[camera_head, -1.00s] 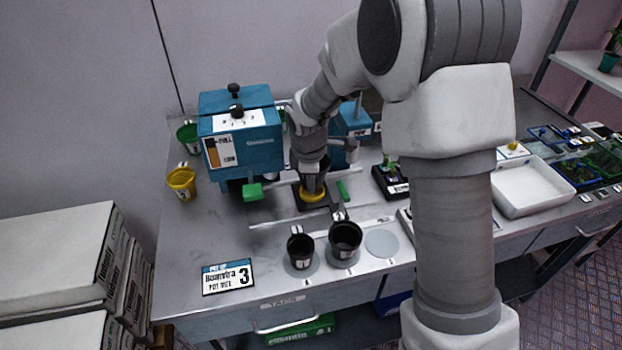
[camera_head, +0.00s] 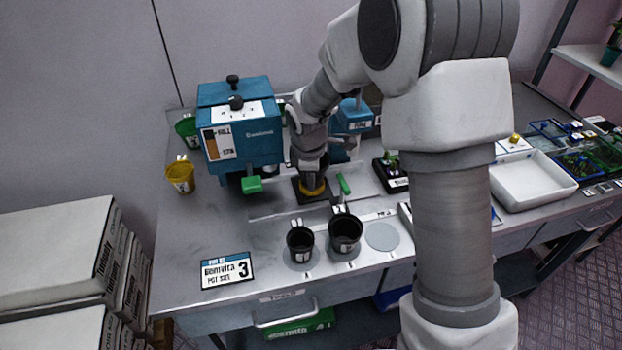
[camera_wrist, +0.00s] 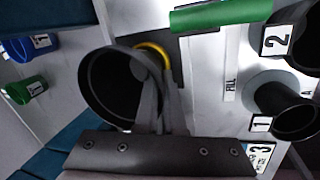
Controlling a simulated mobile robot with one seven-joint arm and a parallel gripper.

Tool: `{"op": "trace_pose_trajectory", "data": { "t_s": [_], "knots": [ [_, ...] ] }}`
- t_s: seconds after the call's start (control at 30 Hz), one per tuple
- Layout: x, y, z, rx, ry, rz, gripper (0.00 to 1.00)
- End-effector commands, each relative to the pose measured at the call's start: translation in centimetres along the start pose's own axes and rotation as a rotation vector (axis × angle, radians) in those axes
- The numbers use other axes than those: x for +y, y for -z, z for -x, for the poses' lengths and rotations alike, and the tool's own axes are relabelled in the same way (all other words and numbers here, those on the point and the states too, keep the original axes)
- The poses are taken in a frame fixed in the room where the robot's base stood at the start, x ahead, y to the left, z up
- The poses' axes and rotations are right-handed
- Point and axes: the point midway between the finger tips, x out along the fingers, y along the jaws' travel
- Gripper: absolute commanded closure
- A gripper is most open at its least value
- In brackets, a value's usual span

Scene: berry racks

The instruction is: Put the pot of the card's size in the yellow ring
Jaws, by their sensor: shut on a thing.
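The card (camera_head: 227,270) at the front left of the bench reads 3. My gripper (camera_wrist: 155,95) is shut on a black pot (camera_wrist: 97,92), gripping its wall, with the pot's open mouth facing the wrist camera. The yellow ring (camera_head: 312,190) is on a dark base on the bench, directly below my gripper in the head view. The ring also shows beside the held pot in the wrist view (camera_wrist: 158,54). The gripper hides most of the pot in the head view, and I cannot tell whether its bottom is seated in the ring.
Black pots labelled 1 (camera_head: 300,244) and 2 (camera_head: 345,234) stand on discs at the front, beside an empty grey disc (camera_head: 382,237). A blue machine (camera_head: 240,130) with a green handle (camera_head: 252,185) stands close left. A yellow bucket (camera_head: 181,178) is at the left edge.

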Motion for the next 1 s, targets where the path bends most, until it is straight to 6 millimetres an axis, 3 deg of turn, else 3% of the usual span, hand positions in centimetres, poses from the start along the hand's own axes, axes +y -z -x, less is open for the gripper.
{"op": "trace_pose_trajectory", "data": {
  "t_s": [1.0],
  "knots": [
    [-0.6,0.0,-1.9,-0.001,0.005,0.000,1.00]
  ]
}}
